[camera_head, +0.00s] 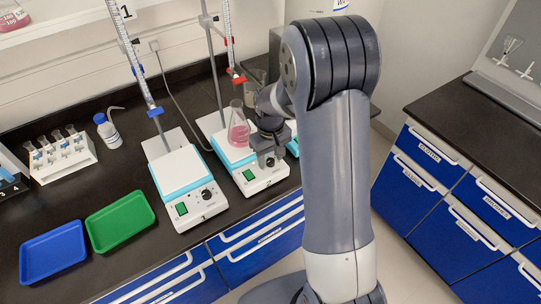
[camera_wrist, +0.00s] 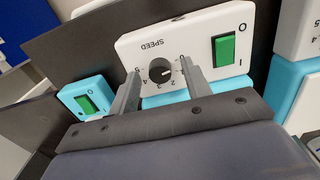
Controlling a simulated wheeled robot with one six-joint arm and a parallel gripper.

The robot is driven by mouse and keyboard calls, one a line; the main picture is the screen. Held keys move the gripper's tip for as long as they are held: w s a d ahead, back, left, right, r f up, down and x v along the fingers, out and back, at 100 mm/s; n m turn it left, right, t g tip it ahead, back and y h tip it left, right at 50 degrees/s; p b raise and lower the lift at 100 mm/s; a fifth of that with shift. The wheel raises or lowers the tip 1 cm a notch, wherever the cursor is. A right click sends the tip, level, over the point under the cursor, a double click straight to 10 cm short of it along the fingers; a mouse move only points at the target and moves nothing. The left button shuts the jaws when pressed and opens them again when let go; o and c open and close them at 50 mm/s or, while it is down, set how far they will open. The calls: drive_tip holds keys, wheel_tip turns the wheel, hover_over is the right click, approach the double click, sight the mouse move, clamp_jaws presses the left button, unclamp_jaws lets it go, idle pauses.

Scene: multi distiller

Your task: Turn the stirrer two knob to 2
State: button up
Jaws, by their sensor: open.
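A white and turquoise stirrer (camera_head: 259,173) stands on the dark bench, with a conical flask of pink liquid (camera_head: 238,132) on its plate. In the wrist view I see its front panel (camera_wrist: 200,45) upside down, with a green switch (camera_wrist: 225,49) and a black speed knob (camera_wrist: 160,71) ringed by numbers. My gripper (camera_wrist: 160,66) is open, its fingers on either side of the knob with visible gaps. The knob's pointer setting is too small to read surely. In the head view my gripper (camera_head: 268,160) hides the knob.
A similar stirrer (camera_head: 187,185) stands to the left, with a burette (camera_head: 135,60) above it. Green (camera_head: 120,220) and blue (camera_head: 53,250) trays, a bottle (camera_head: 108,131) and a flask rack (camera_head: 62,157) lie further left. Another turquoise unit (camera_wrist: 86,96) shows beside the panel.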

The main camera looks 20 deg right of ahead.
drive_tip(key=c, duration=1)
drive_tip(key=shift+m, duration=0.4)
drive_tip(key=m+b, duration=0.1)
drive_tip(key=m, duration=0.1)
drive_tip(key=shift+f+m, duration=0.1)
drive_tip(key=shift+m, duration=0.3)
drive_tip(key=m+b, duration=0.1)
drive_tip(key=m, duration=0.3)
drive_tip(key=shift+m, duration=0.3)
drive_tip(key=m+b, duration=0.1)
drive_tip(key=m, duration=0.3)
drive_tip(key=shift+m+b, duration=0.35)
drive_tip(key=shift+m, duration=1.45)
